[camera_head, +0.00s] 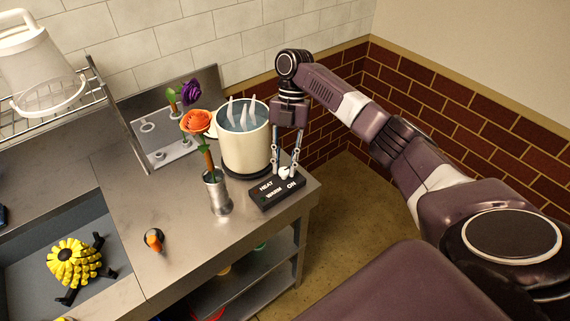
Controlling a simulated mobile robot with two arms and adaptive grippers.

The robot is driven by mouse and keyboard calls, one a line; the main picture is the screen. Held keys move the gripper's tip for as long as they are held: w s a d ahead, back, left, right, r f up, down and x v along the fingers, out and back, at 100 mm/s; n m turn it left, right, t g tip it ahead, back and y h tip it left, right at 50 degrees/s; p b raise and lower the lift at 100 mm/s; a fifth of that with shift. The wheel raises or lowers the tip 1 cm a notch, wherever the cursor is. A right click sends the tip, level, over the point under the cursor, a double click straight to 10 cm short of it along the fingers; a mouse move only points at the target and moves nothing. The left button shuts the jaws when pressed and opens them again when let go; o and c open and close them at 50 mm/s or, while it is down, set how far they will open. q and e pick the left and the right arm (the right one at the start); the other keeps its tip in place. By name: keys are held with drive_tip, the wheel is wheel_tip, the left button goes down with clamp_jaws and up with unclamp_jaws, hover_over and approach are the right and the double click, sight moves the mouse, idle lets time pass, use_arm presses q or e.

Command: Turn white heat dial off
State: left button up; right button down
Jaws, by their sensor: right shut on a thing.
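The white heat dial (284,173) sits on a small black control box (270,199) lettered HEAT, WARM and ON, at the right front corner of the counter. My right gripper (286,171) points down over the box, its two fingers shut on the dial. The fingers partly cover the dial, and I cannot make out which mark it points to. A cream pot (243,150) of water with pale wisps above it stands on a dark plate just behind the box. My left gripper is not in view.
A metal vase (217,196) with an orange flower (197,122) stands left of the box. A purple flower (190,92) is in the rack behind. A small orange and black item (154,240) and a yellow bunch (75,262) are at front left. Brick wall is close at right.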

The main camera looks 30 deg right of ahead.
drive_tip(key=shift+r, duration=0.1)
drive_tip(key=c, duration=1.7)
unclamp_jaws()
drive_tip(key=shift+o, duration=0.2)
drive_tip(key=v, duration=1.2)
drive_tip(key=shift+s, duration=0.1)
